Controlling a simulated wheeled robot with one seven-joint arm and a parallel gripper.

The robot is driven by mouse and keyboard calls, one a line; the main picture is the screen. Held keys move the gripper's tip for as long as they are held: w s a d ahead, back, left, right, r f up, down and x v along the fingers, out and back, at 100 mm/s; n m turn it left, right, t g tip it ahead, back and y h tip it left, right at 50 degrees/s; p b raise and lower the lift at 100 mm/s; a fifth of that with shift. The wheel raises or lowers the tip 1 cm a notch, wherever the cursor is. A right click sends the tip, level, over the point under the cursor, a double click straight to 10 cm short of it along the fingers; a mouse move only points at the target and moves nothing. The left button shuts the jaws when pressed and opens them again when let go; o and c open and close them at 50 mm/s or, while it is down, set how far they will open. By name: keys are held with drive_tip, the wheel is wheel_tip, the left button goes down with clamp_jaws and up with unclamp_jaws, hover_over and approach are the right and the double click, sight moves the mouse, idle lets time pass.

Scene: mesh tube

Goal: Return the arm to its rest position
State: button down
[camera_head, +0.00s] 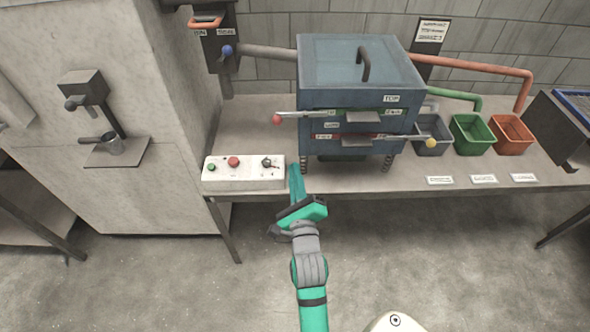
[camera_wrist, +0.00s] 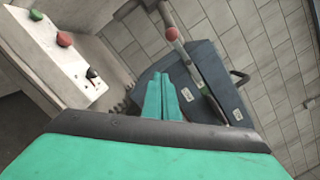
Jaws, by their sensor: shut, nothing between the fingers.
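My green arm reaches forward from the bottom of the head view, and my gripper (camera_head: 296,170) is at the bench's front edge, just right of the white control box. In the wrist view my gripper (camera_wrist: 161,80) has its two green fingers together with nothing between them. The white control box (camera_head: 243,180) carries a green button, a red button and a dark knob switch; it also shows at upper left in the wrist view (camera_wrist: 30,55). I cannot tell whether the fingers touch the box or bench.
A cabinet (camera_head: 120,190) stands left. The floor in front is open.

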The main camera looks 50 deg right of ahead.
idle(0.5)
drive_tip(key=s+a+f+n+y, duration=0.2)
drive_tip(key=a+f+n, duration=0.25)
drive_tip(key=a, duration=0.25)
drive_tip(key=s+a+f+n+t+y, duration=0.1)
drive_tip(key=s+a+f+n+y, duration=0.15)
drive_tip(key=a+n, duration=0.4)
drive_tip(key=s+a+f+n+y, duration=0.2)
drive_tip(key=a+f+n, duration=0.25)
drive_tip(key=a, duration=0.25)
drive_tip(key=s+a+n+y, duration=0.5)
drive_tip(key=s+a+n, duration=1.1)
drive_tip(key=n, duration=0.3)
drive_tip(key=shift+s+a+r+y, duration=0.25)
drive_tip(key=shift+s+a+y, duration=0.1)
drive_tip(key=shift+a, duration=0.5)
